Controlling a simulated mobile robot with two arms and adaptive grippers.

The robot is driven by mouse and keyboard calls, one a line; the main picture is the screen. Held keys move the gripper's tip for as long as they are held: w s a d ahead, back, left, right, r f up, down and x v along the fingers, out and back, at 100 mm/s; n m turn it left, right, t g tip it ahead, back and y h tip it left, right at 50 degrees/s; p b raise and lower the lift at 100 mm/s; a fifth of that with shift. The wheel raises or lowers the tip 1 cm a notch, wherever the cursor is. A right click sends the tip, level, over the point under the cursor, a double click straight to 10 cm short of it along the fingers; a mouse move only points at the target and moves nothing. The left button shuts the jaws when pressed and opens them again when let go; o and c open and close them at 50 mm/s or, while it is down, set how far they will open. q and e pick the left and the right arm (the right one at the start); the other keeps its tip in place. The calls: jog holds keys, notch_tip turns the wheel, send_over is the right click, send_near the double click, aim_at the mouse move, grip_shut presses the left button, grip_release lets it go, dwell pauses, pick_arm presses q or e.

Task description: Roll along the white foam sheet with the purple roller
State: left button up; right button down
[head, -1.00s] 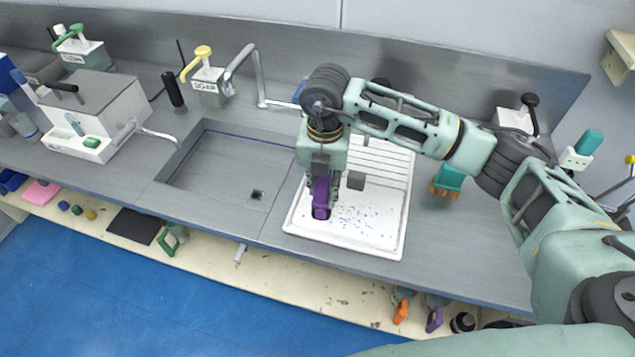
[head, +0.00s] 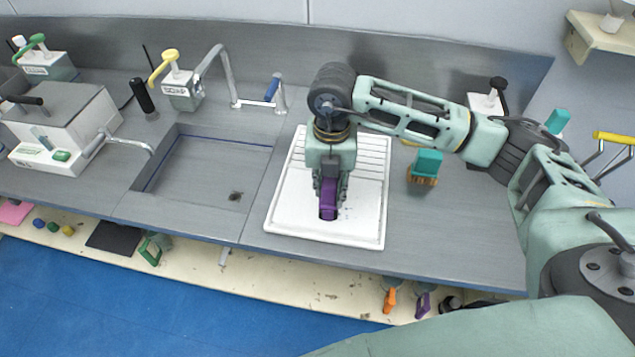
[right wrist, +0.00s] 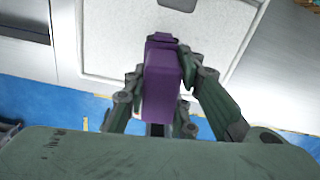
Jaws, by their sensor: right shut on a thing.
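The purple roller (head: 328,192) is upright in my right gripper (head: 330,186), its dark lower end over the front part of a white ridged board (head: 290,215). I take this board for the white sheet; a separate foam sheet cannot be made out. In the right wrist view the jaws (right wrist: 160,95) are shut on the purple handle (right wrist: 160,75), with the white surface (right wrist: 110,40) beyond. Whether the roller touches the white surface is hard to tell. My left gripper is out of view.
A sunken grey sink (head: 210,170) lies left of the board. A teal brush (head: 425,165) stands right of it. A soap dispenser (head: 180,90) and faucet (head: 236,85) stand behind the sink. The counter's front drops to a lower shelf (head: 310,292).

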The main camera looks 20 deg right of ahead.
jog(key=shift+d, duration=0.15)
jog(key=shift+s+d+f+b, duration=0.1)
jog(key=shift+s+d+b, duration=0.25)
jog(key=shift+s+d, duration=0.6)
jog(key=shift+d, duration=0.25)
jog(key=shift+s+d+b, duration=0.25)
jog(key=shift+s+d, duration=0.35)
jog(key=shift+d, duration=0.25)
jog(key=shift+s+d+b, duration=0.2)
jog(key=shift+s+d, duration=0.35)
jog(key=shift+d, duration=0.3)
jog(key=shift+w+a+r, duration=0.1)
jog(key=shift+r, duration=0.15)
notch_tip(320, 180, up, 6)
jog(key=p, duration=0.4)
